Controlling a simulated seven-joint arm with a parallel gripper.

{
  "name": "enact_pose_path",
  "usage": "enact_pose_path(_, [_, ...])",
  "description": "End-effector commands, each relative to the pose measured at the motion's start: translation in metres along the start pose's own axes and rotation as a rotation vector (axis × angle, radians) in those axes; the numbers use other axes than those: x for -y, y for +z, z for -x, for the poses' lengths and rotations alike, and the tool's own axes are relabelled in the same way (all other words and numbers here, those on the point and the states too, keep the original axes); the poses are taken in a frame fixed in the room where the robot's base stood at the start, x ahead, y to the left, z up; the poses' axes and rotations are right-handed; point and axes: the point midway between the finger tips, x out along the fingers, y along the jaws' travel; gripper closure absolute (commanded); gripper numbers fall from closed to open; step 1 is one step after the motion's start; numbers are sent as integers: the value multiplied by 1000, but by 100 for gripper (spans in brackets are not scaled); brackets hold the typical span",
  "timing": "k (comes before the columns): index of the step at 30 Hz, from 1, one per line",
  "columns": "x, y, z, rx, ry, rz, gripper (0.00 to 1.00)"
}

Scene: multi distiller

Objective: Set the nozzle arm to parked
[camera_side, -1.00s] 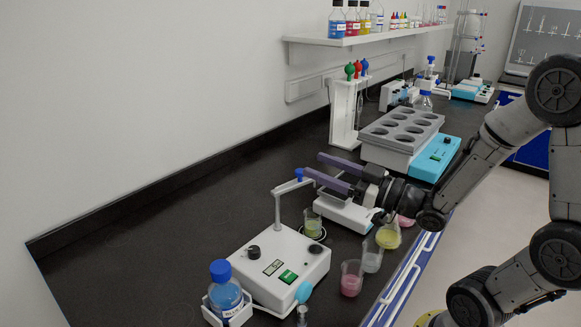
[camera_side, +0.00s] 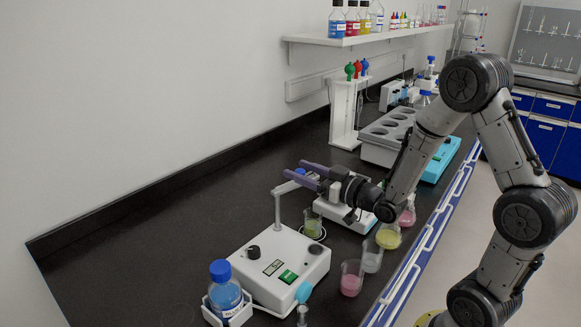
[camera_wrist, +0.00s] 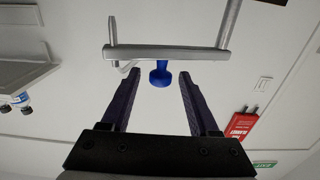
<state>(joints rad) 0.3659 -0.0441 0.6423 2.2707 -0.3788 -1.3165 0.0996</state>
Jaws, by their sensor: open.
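The nozzle arm (camera_side: 284,188) is a thin grey bar on an upright post at the white dispenser box (camera_side: 292,264). Its free end points back and right, toward my gripper. In the wrist view the nozzle arm (camera_wrist: 168,52) crosses the top, with a blue knob (camera_wrist: 160,74) below it, between my fingertips in the picture. My gripper (camera_side: 294,170) has two purple fingers, open and apart, at the nozzle end. In the wrist view my gripper (camera_wrist: 159,78) holds nothing. I cannot tell whether a finger touches the knob. In the side view the fingers largely hide the knob.
A beaker of green liquid (camera_side: 312,225) stands beside the dispenser box, below the nozzle arm. A blue-capped bottle (camera_side: 225,287) is at front left. The bench toward the wall is clear.

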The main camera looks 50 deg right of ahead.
Motion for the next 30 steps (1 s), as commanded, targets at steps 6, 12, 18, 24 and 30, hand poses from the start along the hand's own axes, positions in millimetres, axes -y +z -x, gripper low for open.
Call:
enact_pose_path(6, [1, 0, -28, 0, -2, 0, 39])
enact_pose_path(12, [0, 0, -35, 0, 0, -1, 39])
enact_pose_path(18, [0, 0, -35, 0, 0, 0, 39])
enact_pose_path(24, [0, 0, -35, 0, 0, 0, 71])
enact_pose_path(30, [0, 0, -35, 0, 0, 0, 100])
